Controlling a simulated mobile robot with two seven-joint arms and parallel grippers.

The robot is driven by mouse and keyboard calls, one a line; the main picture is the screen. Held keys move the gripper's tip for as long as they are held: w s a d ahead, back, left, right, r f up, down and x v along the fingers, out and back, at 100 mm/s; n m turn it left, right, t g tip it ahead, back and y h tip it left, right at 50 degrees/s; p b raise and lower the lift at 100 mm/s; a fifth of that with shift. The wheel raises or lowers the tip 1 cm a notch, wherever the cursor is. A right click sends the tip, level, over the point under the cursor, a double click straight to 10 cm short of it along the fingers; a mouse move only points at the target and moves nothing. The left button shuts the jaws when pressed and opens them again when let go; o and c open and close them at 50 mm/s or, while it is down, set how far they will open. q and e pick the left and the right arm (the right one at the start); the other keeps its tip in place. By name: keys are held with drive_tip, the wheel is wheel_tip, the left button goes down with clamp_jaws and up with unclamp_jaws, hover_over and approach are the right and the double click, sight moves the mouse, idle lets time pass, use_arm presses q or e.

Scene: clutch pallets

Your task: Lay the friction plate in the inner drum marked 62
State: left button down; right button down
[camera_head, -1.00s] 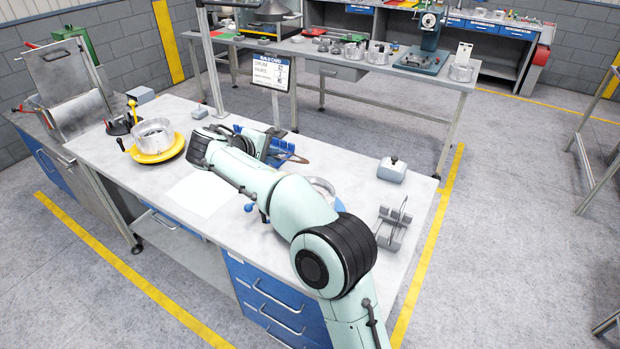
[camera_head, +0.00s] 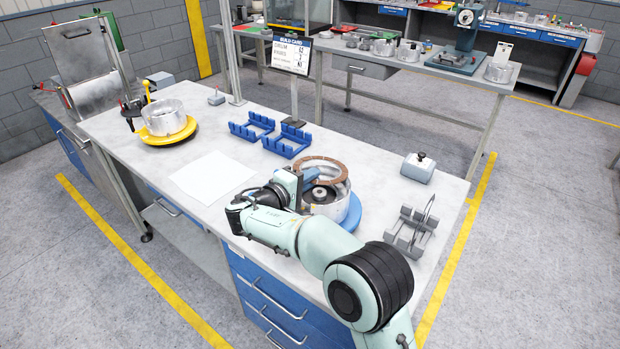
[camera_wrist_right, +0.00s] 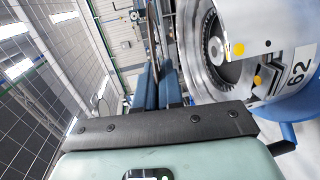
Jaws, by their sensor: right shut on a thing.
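The friction plate (camera_head: 342,167) is a thin brown ring. My right gripper (camera_head: 302,176) is shut on its near-left edge and holds it over the open silver drum (camera_head: 333,208) on a round blue base (camera_head: 352,213). In the right wrist view the drum (camera_wrist_right: 201,45) carries the number 62 on a white label (camera_wrist_right: 299,72). There the plate (camera_wrist_right: 152,35) shows edge-on between the blue fingers of my right gripper (camera_wrist_right: 157,80), with a gap between it and the drum's mouth. The plate and gripper hide part of the drum in the head view. My left gripper is out of view.
Another silver drum (camera_head: 162,118) stands on a yellow base (camera_head: 168,136) at the left. Two blue racks (camera_head: 287,141) stand behind the drum. A grey box (camera_head: 417,170) and a grey wire-handled stand (camera_head: 410,232) are at the right. A white sheet (camera_head: 212,176) lies on the bench.

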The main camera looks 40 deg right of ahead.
sight(309, 196)
wheel_tip(309, 196, down, 2)
drive_tip(key=shift+f+b, duration=0.1)
drive_tip(key=shift+b, duration=0.45)
wheel_tip(309, 196, down, 2)
drive_tip(key=shift+f+b, duration=0.1)
drive_tip(key=shift+b, duration=0.75)
drive_tip(key=shift+f+b, duration=0.6)
drive_tip(key=shift+f, duration=0.05)
drive_tip(key=c, duration=1.2)
unclamp_jaws()
drive_tip(key=shift+a+f, duration=0.1)
drive_tip(key=shift+f, duration=0.1)
